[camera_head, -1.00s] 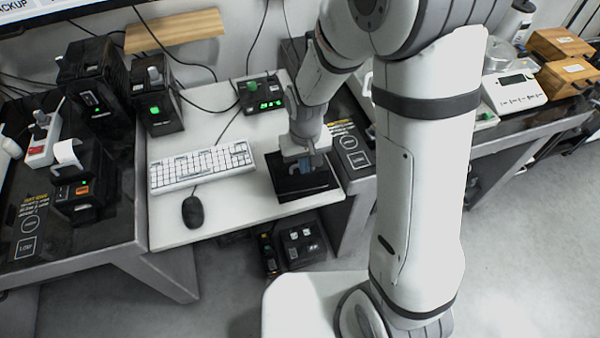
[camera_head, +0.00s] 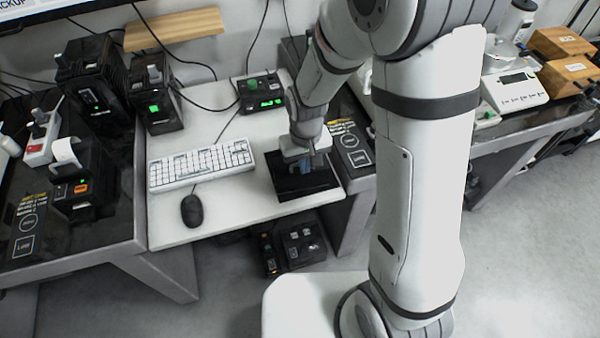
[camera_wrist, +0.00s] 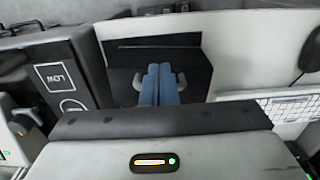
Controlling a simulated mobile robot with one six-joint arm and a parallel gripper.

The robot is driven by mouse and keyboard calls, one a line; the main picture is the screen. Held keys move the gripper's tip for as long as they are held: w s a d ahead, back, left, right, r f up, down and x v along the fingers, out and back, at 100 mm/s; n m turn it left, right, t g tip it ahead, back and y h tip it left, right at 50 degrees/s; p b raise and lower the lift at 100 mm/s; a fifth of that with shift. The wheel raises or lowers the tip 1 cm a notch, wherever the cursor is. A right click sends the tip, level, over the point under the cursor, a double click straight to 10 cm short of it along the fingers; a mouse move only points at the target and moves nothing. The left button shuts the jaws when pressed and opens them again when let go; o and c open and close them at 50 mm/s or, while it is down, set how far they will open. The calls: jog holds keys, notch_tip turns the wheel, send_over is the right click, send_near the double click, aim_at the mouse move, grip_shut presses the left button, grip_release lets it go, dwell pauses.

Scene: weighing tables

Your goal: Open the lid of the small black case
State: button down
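The small black case (camera_head: 291,188) lies on the white table, right of the keyboard. It also shows in the wrist view (camera_wrist: 192,58), with a thin seam line across its far part. The lid looks down, but my gripper hides part of the case. My gripper (camera_head: 304,168) points down over the case. In the wrist view its two blue fingers (camera_wrist: 160,68) are side by side with no visible gap and nothing seen between them. I cannot tell whether the fingertips touch the case.
A white keyboard (camera_head: 201,167) and a black mouse (camera_head: 195,211) lie left of the case. A black device with green lights (camera_head: 261,92) stands behind. A black panel (camera_head: 352,146) is close on the right. The white table's front left (camera_head: 170,232) is clear.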

jog(key=shift+f+b, duration=0.95)
jog(key=shift+f, duration=0.3)
jog(key=shift+w, duration=0.15)
jog(key=shift+w+a+r+p, duration=0.15)
jog(key=shift+w+r+p, duration=0.1)
jog(key=shift+w, duration=0.45)
jog(key=shift+w+a+r+p, duration=0.1)
jog(key=shift+w+r, duration=0.1)
jog(key=shift+w, duration=0.55)
jog(key=shift+w+a+r+p, duration=0.2)
jog(key=shift+w+r, duration=0.1)
jog(key=shift+w, duration=0.35)
jog(key=shift+w+a+r+p, duration=0.1)
jog(key=shift+w+r+p, duration=0.15)
jog(key=shift+w, duration=0.65)
